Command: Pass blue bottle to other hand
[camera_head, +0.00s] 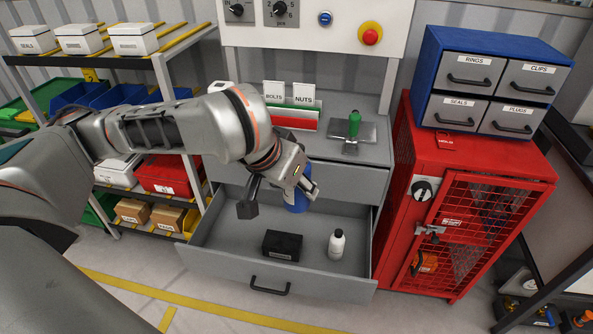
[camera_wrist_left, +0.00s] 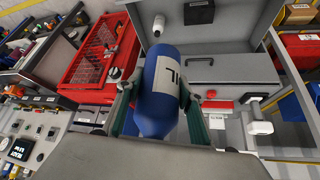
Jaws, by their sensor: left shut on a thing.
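The blue bottle (camera_wrist_left: 158,95) with a white label is held between the fingers of my left gripper (camera_wrist_left: 165,110) in the left wrist view. In the head view the blue bottle (camera_head: 297,200) shows partly behind the left gripper (camera_head: 280,195), above the open drawer. The left gripper is shut on the bottle's body. My right gripper is in neither view.
The open grey drawer (camera_head: 217,240) holds a black box (camera_head: 282,245) and a white bottle (camera_head: 336,244). A red cabinet (camera_head: 470,165) stands to the right, with a shelf rack (camera_head: 160,75) to the left.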

